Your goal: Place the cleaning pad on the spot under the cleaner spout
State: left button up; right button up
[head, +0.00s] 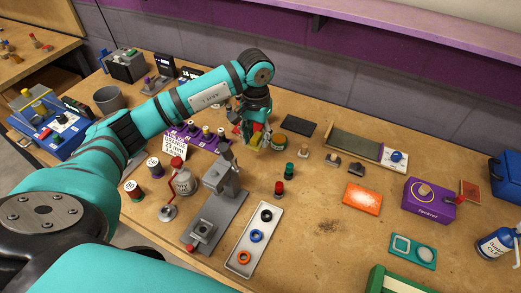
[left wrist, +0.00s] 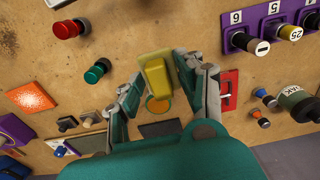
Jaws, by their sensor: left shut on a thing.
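My left gripper (head: 262,138) is above the middle of the bench. In the left wrist view its two fingers (left wrist: 165,92) are on either side of a yellow block (left wrist: 153,72), and it is shut on this block, which looks like the cleaning pad. The block's lower part is partly hidden. In the head view the block (head: 257,127) is mostly hidden by the gripper. My right gripper is not in view.
A round orange-topped thing (head: 284,140) is close by the gripper. Red (head: 279,188) and green (head: 290,170) knobs stand in front. An orange plate (head: 362,198) and a purple box (head: 428,207) lie right. A grey press (head: 217,190) is left. Bare bench lies centre right.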

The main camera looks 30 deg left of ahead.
aim_at(257, 163)
pick_arm(q)
notch_tip(257, 163, down, 4)
jog(key=shift+s+d+r+p, duration=0.1)
jog(key=shift+s+p, duration=0.05)
jog(key=shift+p, duration=0.3)
notch_tip(257, 163, down, 4)
jog(key=shift+f+p, duration=0.1)
jog(key=shift+p, duration=0.35)
jog(key=shift+f+b, duration=0.25)
jog(key=shift+b, duration=0.1)
jog(key=o, duration=0.9)
jog(key=shift+r, duration=0.1)
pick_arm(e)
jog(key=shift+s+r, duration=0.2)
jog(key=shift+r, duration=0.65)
